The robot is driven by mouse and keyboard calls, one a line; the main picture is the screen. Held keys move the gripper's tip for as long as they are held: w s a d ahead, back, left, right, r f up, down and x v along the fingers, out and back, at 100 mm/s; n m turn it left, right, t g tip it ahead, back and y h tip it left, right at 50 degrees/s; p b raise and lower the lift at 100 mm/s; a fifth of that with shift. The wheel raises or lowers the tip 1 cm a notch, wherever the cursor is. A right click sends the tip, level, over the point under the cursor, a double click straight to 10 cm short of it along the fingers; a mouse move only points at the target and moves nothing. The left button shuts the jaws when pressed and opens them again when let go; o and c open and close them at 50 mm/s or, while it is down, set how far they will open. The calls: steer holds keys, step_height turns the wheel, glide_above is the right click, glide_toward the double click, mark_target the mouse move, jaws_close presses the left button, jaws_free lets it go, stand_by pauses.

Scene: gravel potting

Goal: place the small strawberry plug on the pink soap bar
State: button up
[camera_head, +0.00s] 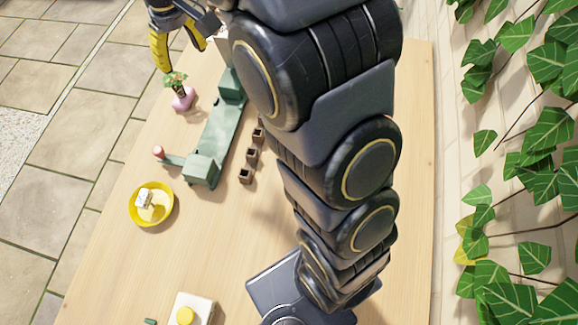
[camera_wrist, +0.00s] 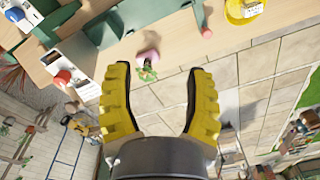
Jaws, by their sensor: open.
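The pink soap bar (camera_head: 186,103) lies on the wooden table near its left edge, and it also shows in the wrist view (camera_wrist: 150,53). The small strawberry plug (camera_head: 179,87), a dark plug with green leaves, appears to stand on the soap bar. In the wrist view the plug's leaves (camera_wrist: 146,74) show in front of the pink bar; the exact contact is hard to see. My gripper (camera_head: 181,58) is open just above and beyond the plant in the head view. In the wrist view its yellow fingers (camera_wrist: 160,72) are wide apart with nothing held between them.
A green fixture (camera_head: 212,135) with a red-tipped side arm (camera_head: 158,153) stands beside the soap. Several small brown pots (camera_head: 252,155) line its right side. A yellow bowl (camera_head: 134,208) holds a pale block. A white box (camera_head: 203,306) stands at the front. The table's left edge is close.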

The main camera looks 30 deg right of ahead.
steer(key=s+d+r+m+g, duration=0.1)
steer(key=s, duration=1.3)
steer(key=s+d+r+m+g, duration=0.1)
steer(key=s+d+m, duration=0.1)
steer(key=s, duration=1.3)
steer(key=shift+s+r+h, duration=0.15)
steer(key=shift+r+h, duration=0.2)
steer(key=shift+h, duration=0.05)
